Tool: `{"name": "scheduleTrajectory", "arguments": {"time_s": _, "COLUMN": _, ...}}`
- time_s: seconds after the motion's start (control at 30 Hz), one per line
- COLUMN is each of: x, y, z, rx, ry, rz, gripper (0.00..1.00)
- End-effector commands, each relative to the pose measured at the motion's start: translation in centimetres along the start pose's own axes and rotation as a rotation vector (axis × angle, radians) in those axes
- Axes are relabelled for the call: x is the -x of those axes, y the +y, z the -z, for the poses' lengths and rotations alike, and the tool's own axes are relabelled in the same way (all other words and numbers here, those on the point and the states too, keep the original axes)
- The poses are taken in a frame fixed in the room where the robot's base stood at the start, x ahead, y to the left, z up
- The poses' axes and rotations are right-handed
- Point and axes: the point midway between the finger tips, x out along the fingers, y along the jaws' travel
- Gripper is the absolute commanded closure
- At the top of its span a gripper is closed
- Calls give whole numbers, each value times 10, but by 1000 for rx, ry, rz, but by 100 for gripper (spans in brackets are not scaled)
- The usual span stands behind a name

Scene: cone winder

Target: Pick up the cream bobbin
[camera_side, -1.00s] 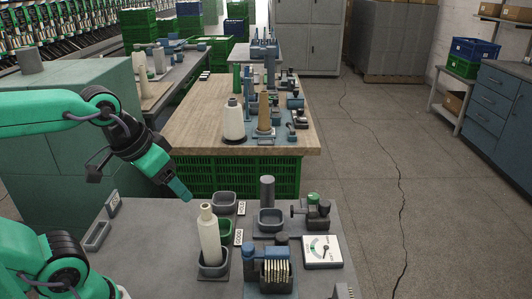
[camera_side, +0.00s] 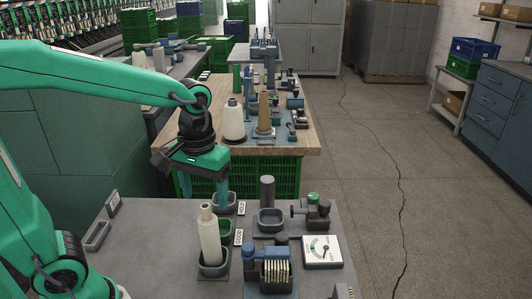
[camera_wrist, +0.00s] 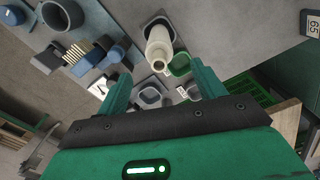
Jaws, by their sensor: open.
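The cream bobbin (camera_side: 209,238) stands upright in a grey square holder (camera_side: 213,270) on the grey bench top. In the wrist view the bobbin (camera_wrist: 159,45) shows just beyond the fingertips, between their lines. My gripper (camera_side: 205,187) points down, above and behind the bobbin in the side view, apart from it. In the wrist view the two green fingers of my gripper (camera_wrist: 160,88) are spread with nothing held between them.
A green cup (camera_side: 225,229) and a grey cup (camera_side: 223,203) sit close behind the bobbin. A blue fixture (camera_side: 265,262) and a dial gauge (camera_side: 322,251) stand to its right. A dark grey post (camera_side: 267,190) rises farther back.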

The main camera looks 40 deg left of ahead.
Motion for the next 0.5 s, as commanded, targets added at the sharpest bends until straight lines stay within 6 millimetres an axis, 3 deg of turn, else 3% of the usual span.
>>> {"name": "scheduleTrajectory", "arguments": {"time_s": 0.5, "x": -26, "y": 0, "z": 0, "rx": -2, "ry": 1, "rz": -1, "gripper": 31}}
